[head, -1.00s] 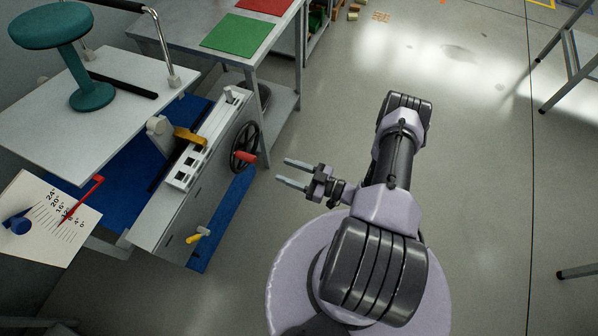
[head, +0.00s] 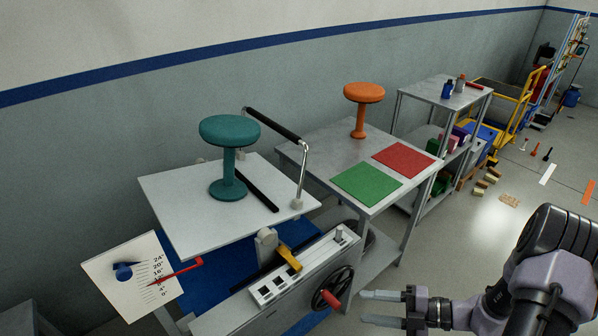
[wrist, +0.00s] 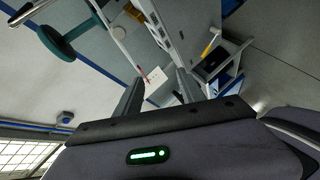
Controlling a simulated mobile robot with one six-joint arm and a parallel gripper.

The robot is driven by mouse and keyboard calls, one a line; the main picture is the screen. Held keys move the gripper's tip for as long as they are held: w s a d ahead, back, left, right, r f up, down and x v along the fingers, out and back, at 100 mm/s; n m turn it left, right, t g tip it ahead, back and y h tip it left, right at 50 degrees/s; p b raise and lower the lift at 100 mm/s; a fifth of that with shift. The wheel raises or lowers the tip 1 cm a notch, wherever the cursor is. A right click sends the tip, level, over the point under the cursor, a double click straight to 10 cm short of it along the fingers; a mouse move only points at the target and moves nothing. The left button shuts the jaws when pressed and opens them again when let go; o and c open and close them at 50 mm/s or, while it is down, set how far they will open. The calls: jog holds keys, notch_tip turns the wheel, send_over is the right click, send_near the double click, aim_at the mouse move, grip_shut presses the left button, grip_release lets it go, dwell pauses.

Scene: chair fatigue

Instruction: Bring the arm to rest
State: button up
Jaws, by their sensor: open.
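My gripper (head: 383,308) is at the lower right of the head view, with my arm folded beside it. Its two fingers are parallel and apart, with nothing between them. It points left, toward the test machine, and hangs in free air near the red-handled handwheel (head: 332,290). In the wrist view my gripper (wrist: 160,92) shows its two dark fingers, spread and empty. Whether the arm is still moving cannot be told from the current views alone.
A teal stool (head: 229,170) stands on the tilting platform (head: 180,205). An angle board (head: 120,275) with a red pointer is at lower left. A table has an orange stool (head: 362,95), a green mat (head: 366,184) and a red mat (head: 403,160). Floor at right is mostly open.

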jog(key=s+a+r+m+h, duration=0.3)
jog(key=s+r+m+h, duration=0.1)
jog(key=r+m, duration=0.5)
jog(key=s+a+r+m+h, duration=0.3)
jog(key=s+r+m+h, duration=0.1)
jog(key=r+m, duration=0.5)
jog(key=s+a+r+m+h, duration=0.4)
jog(key=r+m, duration=0.4)
jog(key=m, duration=0.4)
jog(key=shift+s+r+m+t, duration=0.3)
jog(key=shift+s+r+m, duration=0.1)
jog(key=shift+s, duration=0.5)
